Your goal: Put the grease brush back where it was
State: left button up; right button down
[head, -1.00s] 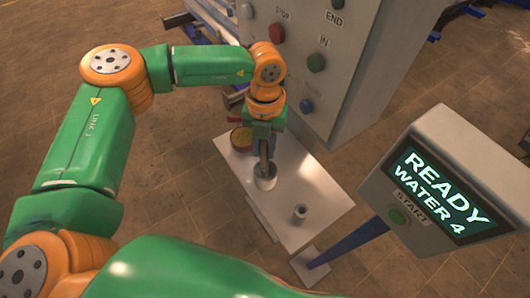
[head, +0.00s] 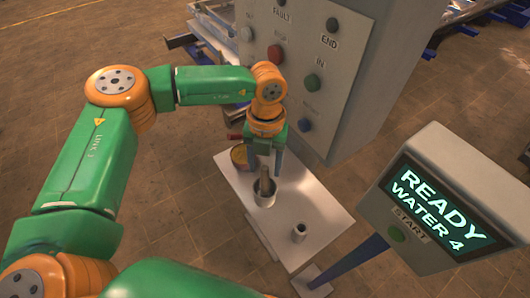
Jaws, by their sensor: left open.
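The grease brush (head: 264,187) stands nearly upright with its lower end inside a light grey cup (head: 265,200) on a small white table (head: 317,198). Only its shaft shows; its lower end is hidden in the cup. My left gripper (head: 265,166) points down right above the cup, open, with its fingers apart around or beside the brush's upper end. Whether a finger touches the brush I cannot tell. My right gripper is not in view.
A grey button panel (head: 335,70) rises behind, and a display post (head: 430,190) stands at the right.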

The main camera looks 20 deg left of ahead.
pick_arm(q)
jog(key=r, duration=0.2)
jog(key=r+b, duration=0.1)
jog(key=r, duration=0.4)
jog(key=shift+w+r, duration=0.25)
jog(key=shift+w, duration=0.1)
jog(key=shift+r, duration=0.5)
